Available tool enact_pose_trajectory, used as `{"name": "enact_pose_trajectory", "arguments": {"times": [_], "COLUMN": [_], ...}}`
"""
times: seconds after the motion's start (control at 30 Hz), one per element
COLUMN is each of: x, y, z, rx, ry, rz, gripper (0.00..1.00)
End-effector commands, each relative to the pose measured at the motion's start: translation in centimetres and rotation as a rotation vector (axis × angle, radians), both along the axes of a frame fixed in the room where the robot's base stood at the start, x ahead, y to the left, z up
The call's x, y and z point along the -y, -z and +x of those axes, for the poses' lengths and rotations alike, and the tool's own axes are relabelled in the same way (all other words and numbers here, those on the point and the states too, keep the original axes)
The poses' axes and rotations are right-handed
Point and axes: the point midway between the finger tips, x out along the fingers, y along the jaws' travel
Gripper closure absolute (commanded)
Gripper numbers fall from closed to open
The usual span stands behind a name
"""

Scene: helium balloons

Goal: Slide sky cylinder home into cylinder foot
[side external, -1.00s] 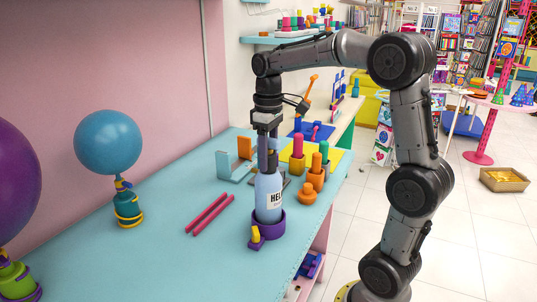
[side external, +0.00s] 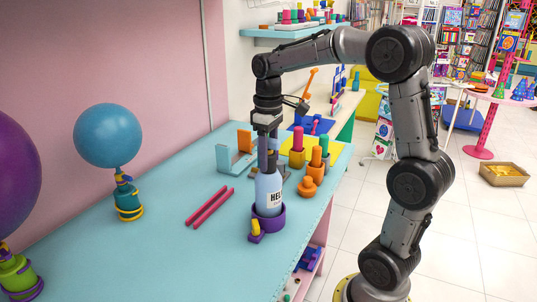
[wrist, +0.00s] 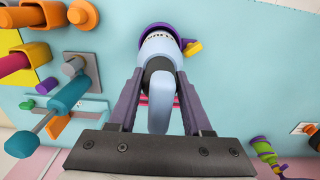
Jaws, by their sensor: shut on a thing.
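The sky cylinder (side external: 264,190), a light blue bottle shape with a white label, stands upright with its lower end inside the cylinder foot (side external: 267,230). The foot is a purple ring with a yellow knob on its front side, standing on the table. My gripper (side external: 268,160) is above the foot, shut on the neck of the cylinder. In the wrist view my gripper (wrist: 158,82) has a finger on each side of the cylinder (wrist: 159,48), with the purple foot (wrist: 158,27) beyond it. The cylinder's bottom is hidden by the foot's wall, so I cannot tell its exact depth.
Two pink sticks (side external: 209,207) lie left of the foot. An orange piece (side external: 307,187) and coloured cylinders in holders (side external: 316,165) stand close on the right. A blue balloon (side external: 108,136) on a stand is at the left.

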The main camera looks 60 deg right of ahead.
Motion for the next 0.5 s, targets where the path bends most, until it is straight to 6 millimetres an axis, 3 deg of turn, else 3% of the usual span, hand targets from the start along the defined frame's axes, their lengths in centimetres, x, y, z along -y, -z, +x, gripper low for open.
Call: {"name": "enact_pose_trajectory", "arguments": {"times": [0.5], "x": [0.04], "y": [0.79], "z": [0.08], "rx": [0.006], "ry": [0.0], "rz": [-0.003], "gripper": [1.0]}}
